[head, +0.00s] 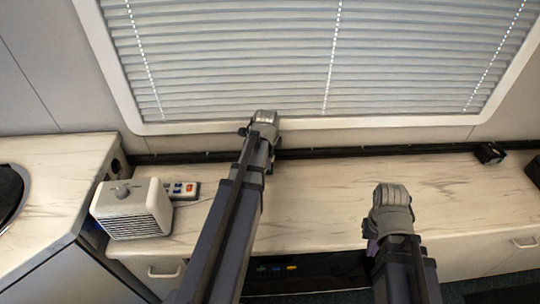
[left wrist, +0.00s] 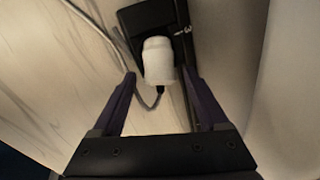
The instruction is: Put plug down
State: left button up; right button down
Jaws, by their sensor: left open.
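A white plug (left wrist: 158,60) shows in the left wrist view against a black socket box (left wrist: 146,19), with a dark cord coming from its lower end. Whether its pins are in the box cannot be told. My left gripper (left wrist: 159,73) is open, one finger on each side of the plug, with small gaps visible. In the head view my left arm reaches to the back of the counter below the window and hides the plug. My right gripper (head: 371,233) is by the counter's front edge, mostly hidden by its own wrist, so its jaws cannot be read.
A dark rail (head: 400,151) runs along the back wall, with another black box (head: 489,153) at right. The counter's right half is mostly clear.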

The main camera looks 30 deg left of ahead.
pick_arm(q)
jog(key=p+v, duration=0.7)
jog(key=shift+r, duration=0.4)
jog(key=shift+s+d, duration=0.1)
jog(key=shift+d, duration=0.1)
